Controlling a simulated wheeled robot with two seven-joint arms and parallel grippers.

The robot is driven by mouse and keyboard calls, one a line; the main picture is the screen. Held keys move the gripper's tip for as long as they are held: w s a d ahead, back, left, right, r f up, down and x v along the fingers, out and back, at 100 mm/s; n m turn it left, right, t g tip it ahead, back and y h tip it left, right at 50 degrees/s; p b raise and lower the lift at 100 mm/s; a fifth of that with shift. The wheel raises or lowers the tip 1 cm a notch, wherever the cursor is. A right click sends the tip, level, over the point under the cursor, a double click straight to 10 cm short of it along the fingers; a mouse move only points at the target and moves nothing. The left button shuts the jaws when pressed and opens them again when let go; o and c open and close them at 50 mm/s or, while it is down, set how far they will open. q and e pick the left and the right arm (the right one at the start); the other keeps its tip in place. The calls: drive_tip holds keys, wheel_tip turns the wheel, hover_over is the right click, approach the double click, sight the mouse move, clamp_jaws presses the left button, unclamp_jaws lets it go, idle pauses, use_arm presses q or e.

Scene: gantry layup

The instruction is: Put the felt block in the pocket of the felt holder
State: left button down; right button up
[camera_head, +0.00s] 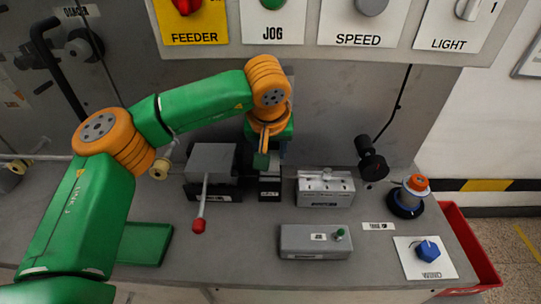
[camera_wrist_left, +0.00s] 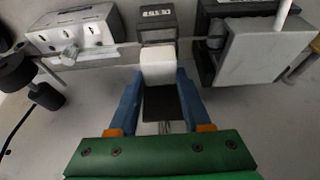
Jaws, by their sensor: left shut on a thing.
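The felt block (camera_wrist_left: 157,66) is a small white block in the left wrist view. It sits between the blue fingertips of my left gripper (camera_wrist_left: 158,76), which is shut on it. The felt holder (camera_wrist_left: 157,27) is a small dark box with a white label, just past the block in that view. In the head view the holder (camera_head: 269,187) stands between two larger boxes, with my left gripper (camera_head: 263,160) just behind or above it. A black patch shows between the fingers below the block. I cannot tell whether the block is in the pocket. My right gripper is out of view.
A grey box with a red-knobbed lever (camera_head: 199,225) is left of the holder. A white box with a bar (camera_head: 325,190) is close on its right. A grey box with a green knob (camera_head: 316,242) lies in front. A green tray (camera_head: 145,245) is at left.

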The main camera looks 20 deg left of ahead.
sight(272, 163)
use_arm(q)
wheel_tip(272, 163, down, 4)
drive_tip(key=shift+a+r, duration=0.1)
drive_tip(key=shift+r, duration=0.1)
drive_tip(key=shift+w+f, duration=0.1)
drive_tip(key=shift+f, duration=0.05)
drive_tip(key=c, duration=0.6)
unclamp_jaws()
drive_tip(key=shift+o, duration=1.2)
drive_tip(key=shift+w+d, duration=0.1)
drive_tip(key=shift+d, duration=0.15)
drive_tip(key=shift+a, duration=0.1)
